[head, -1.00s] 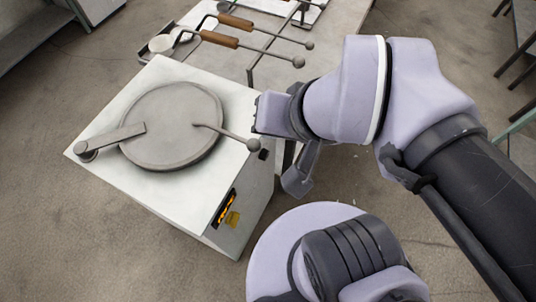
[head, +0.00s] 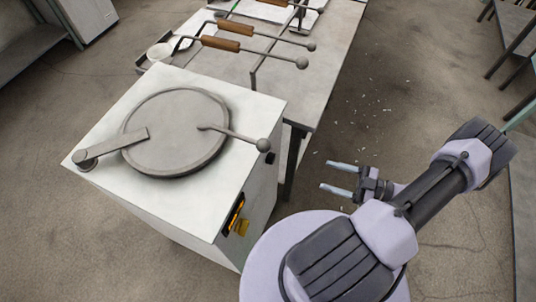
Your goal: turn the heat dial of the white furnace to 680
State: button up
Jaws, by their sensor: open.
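The white furnace (head: 205,89) stands at the left in the head view. A round grey lid (head: 172,130) with a ball-ended handle covers its top. On its front side is a dark panel with an orange display (head: 233,212) and a small yellow part (head: 241,227) beside it. The heat dial cannot be told apart at this angle, and no number is readable. My gripper (head: 341,178) is to the right of the furnace, apart from it, with its two pale fingers spread and pointing left. Nothing is between them.
Pale scraps lie on the floor.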

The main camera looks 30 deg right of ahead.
aim_at(274, 159)
jog(key=shift+m+t, duration=0.3)
jog(key=b+x, duration=0.1)
jog(key=x, duration=0.4)
jog(key=b+x, duration=0.1)
jog(key=x, duration=0.5)
jog(key=f+b+x, duration=0.1)
jog(key=x, duration=0.5)
jog(key=shift+w+a+b, duration=0.1)
jog(key=shift+b, duration=0.25)
jog(key=shift+r, duration=0.1)
grip_shut()
